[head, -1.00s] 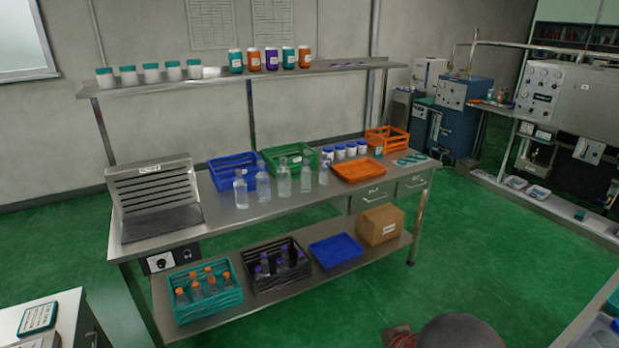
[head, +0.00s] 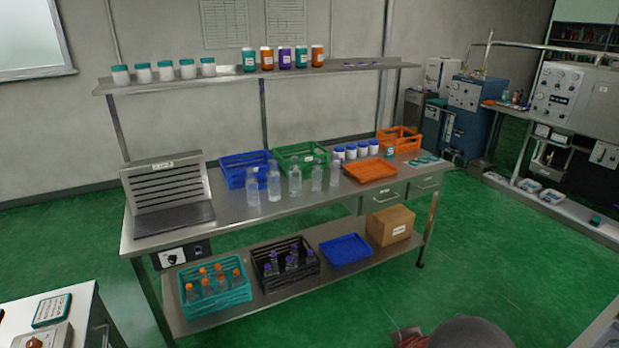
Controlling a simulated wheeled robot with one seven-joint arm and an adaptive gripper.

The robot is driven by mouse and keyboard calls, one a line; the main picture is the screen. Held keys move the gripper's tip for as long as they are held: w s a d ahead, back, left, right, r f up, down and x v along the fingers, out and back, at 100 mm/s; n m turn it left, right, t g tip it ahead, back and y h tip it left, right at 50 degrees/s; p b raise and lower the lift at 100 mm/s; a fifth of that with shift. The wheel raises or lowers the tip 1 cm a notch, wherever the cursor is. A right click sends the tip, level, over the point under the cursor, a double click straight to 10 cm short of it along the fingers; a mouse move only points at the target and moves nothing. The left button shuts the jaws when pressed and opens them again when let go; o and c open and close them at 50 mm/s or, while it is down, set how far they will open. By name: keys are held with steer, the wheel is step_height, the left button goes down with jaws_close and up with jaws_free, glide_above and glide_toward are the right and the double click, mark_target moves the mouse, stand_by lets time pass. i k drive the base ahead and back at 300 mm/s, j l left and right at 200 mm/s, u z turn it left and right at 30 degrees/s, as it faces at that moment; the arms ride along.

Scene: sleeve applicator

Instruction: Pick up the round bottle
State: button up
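Several clear bottles stand upright in a row on the steel workbench (head: 290,212). From left to right they are a first bottle (head: 253,190), a second bottle (head: 274,184), a third bottle (head: 295,180), a fourth bottle (head: 317,177) and a slimmer-looking one at the right end (head: 335,172). They are small and see-through here, so I cannot tell which one is round. My gripper is not in view.
Behind the bottles are a blue crate (head: 234,180) and a green crate (head: 297,151). An orange tray (head: 370,171) lies to their right, and a slatted metal unit (head: 165,185) stands at the left. Green floor lies open in front.

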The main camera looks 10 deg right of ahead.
mark_target(295, 172)
steer(key=i+u, duration=0.15)
steer(key=i, duration=0.5)
steer(key=i+l+u, duration=0.15)
steer(key=i, duration=0.55)
steer(key=i+l+u, duration=0.15)
steer(key=i, duration=0.5)
